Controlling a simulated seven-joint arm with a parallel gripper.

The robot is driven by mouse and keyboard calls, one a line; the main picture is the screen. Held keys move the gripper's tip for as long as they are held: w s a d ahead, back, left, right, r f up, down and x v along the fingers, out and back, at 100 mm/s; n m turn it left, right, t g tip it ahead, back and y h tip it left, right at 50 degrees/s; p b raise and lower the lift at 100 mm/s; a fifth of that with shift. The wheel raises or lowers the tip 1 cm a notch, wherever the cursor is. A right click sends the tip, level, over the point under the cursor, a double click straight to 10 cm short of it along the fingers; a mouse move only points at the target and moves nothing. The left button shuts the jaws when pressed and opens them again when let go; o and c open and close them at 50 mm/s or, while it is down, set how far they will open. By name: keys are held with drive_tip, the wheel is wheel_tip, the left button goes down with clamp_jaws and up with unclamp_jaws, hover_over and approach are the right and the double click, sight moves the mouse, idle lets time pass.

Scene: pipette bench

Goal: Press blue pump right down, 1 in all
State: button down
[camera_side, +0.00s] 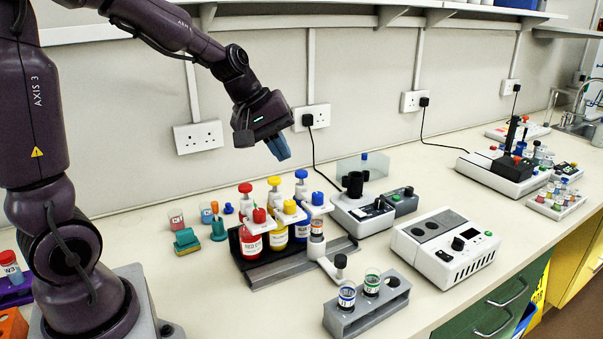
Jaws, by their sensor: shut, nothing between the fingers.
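The blue pump has a blue knob (301,174) on top and stands at the right end of a row of three. Its blue-labelled bottle (301,231) sits below, partly hidden by a white bracket and a small vial. The yellow pump (274,181) and red pump (245,187) stand to its left, over yellow and red bottles. My gripper (279,149) is shut and empty, with blue fingertips pointing down. In the picture it is above and slightly left of the blue knob, apart from it. The depth between them is hard to judge.
A grey rack with two vials (365,312) stands in front. A white device with a black post (355,205) stands right of the pumps, a white instrument box (446,252) farther right. The wall with sockets (199,137) is behind.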

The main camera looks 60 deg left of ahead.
sight(305, 172)
drive_tip(key=w+a+n+t+y, duration=0.2)
drive_tip(key=w+a+n+t, duration=0.2)
drive_tip(key=w+a+n, duration=0.6)
drive_tip(key=a+n, duration=0.1)
drive_tip(key=n, duration=0.4)
drive_tip(key=shift+w+r, duration=0.2)
drive_tip(key=shift+r, duration=0.1)
drive_tip(key=shift+f, duration=0.1)
drive_tip(key=shift+f, duration=4.3)
drive_tip(key=shift+d+f, duration=0.1)
drive_tip(key=shift+f, duration=0.35)
drive_tip(key=shift+f, duration=1.2)
